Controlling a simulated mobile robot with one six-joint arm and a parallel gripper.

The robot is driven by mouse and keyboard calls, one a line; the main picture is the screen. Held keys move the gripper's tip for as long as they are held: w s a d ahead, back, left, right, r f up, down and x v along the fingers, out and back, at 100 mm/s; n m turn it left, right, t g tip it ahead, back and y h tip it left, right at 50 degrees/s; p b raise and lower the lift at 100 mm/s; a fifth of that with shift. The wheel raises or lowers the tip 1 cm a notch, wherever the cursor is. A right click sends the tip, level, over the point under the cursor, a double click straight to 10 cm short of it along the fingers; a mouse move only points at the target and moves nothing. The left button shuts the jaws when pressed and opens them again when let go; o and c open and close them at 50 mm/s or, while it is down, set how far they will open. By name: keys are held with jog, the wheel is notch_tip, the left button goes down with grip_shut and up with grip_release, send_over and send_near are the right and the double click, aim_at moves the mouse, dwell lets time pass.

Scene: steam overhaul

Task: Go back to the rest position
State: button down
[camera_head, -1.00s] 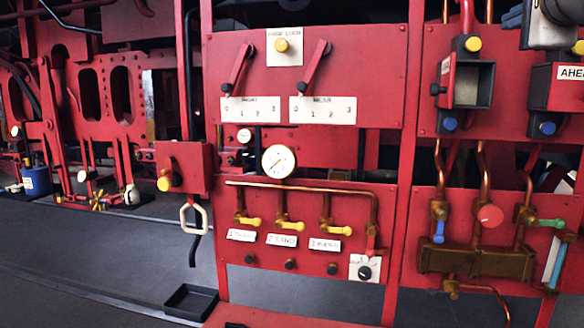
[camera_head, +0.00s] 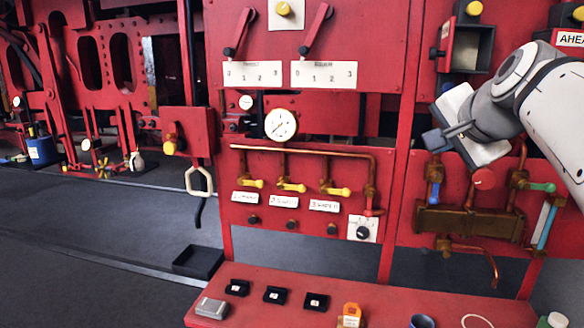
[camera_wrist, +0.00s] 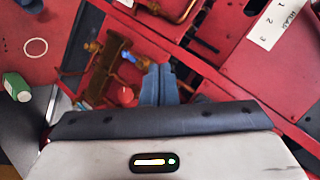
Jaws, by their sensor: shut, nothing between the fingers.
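My gripper (camera_head: 438,139) is at the right in the head view, in front of the red panel (camera_head: 400,215) with the brass manifold (camera_head: 468,219). Its blue-grey fingers point left. The wrist view shows the two fingers (camera_wrist: 158,84) side by side, shut and empty. The blue-handled valve (camera_wrist: 130,57) and the red knob (camera_wrist: 125,95) appear left of the fingers there. I cannot tell the exact gap between my fingers and the panel.
A red bench (camera_head: 260,283) at the front bears a grey box (camera_head: 212,307), several small black holders and an orange item (camera_head: 351,315). A black tray (camera_head: 198,261) lies on the floor left of it. Levers, a gauge (camera_head: 281,124) and yellow-handled valves line the panel.

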jog(key=s+a+f+n+g, duration=0.2)
jog(key=s+a+f+n, duration=0.1)
jog(key=f, duration=0.7)
jog(key=s+a+f+n+g, duration=0.3)
jog(key=s+f+n, duration=0.2)
jog(key=s+f, duration=0.3)
jog(key=s+a+f+n+g, duration=0.3)
jog(key=s+f, duration=0.3)
jog(key=f, duration=0.8)
jog(key=shift+a+n, duration=0.5)
jog(key=shift+n, duration=0.3)
